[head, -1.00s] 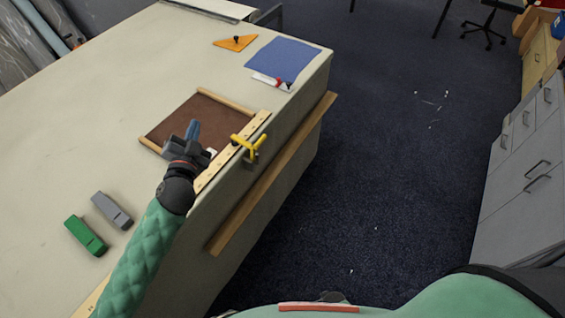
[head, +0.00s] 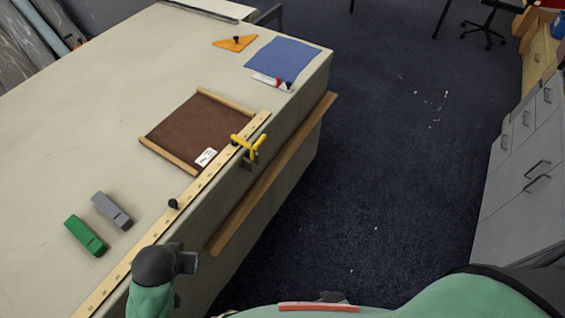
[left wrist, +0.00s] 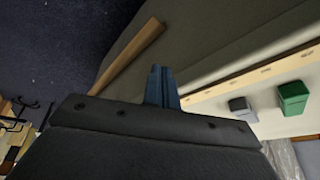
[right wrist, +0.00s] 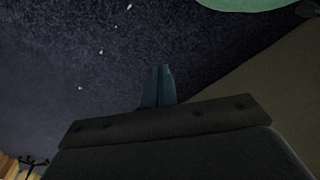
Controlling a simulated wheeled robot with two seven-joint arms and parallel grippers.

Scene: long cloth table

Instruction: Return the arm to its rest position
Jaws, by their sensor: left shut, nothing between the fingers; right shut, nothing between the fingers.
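My left arm is at the lower left of the head view, with its gripper (head: 188,262) past the front edge of the table (head: 110,120). In the left wrist view the left gripper's blue fingers (left wrist: 162,86) are together with nothing between them, beside the table's side. My right gripper (right wrist: 158,86) shows in the right wrist view, its blue fingers shut and empty above the dark floor. In the head view the right gripper is out of sight; only green parts of my body show at the bottom right.
On the table are a brown framed board (head: 200,128), a yellow clamp (head: 249,147) at the edge, a long wooden rule (head: 150,232), a green block (head: 85,235), a grey block (head: 112,210), a blue cloth (head: 281,60) and an orange triangle (head: 236,43). Grey cabinets (head: 515,180) stand right across open floor.

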